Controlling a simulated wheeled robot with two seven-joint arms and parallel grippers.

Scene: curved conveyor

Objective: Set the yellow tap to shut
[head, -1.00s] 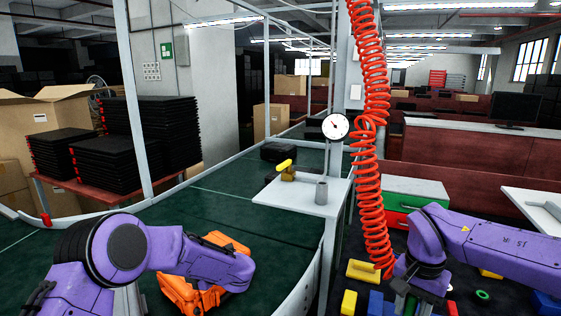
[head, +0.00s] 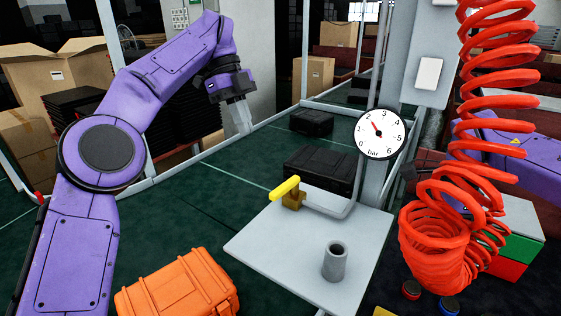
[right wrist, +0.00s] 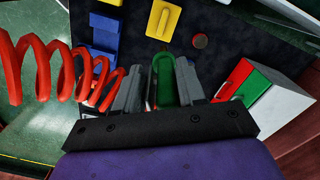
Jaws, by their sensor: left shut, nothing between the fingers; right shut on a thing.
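The tap has a yellow lever handle (head: 285,188) on a brass body (head: 293,201), at the far left of a light grey shelf. The handle lies at an angle to the grey pipe (head: 335,211) leaving the body. A round gauge (head: 380,133) above has its red needle between 1 and 2 bar. My left gripper (head: 240,118) is shut and empty, raised up and left of the tap, well apart from it. My right gripper (right wrist: 160,88) is shut on a green piece (right wrist: 164,75), which shows between its fingers in the right wrist view.
A red coiled hose (head: 435,235) hangs right of the shelf (head: 300,262). A grey cup (head: 335,262) stands on the shelf's front. Black cases (head: 312,122) and an orange case (head: 180,288) are on the green conveyor (head: 215,222). A white post carries the gauge.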

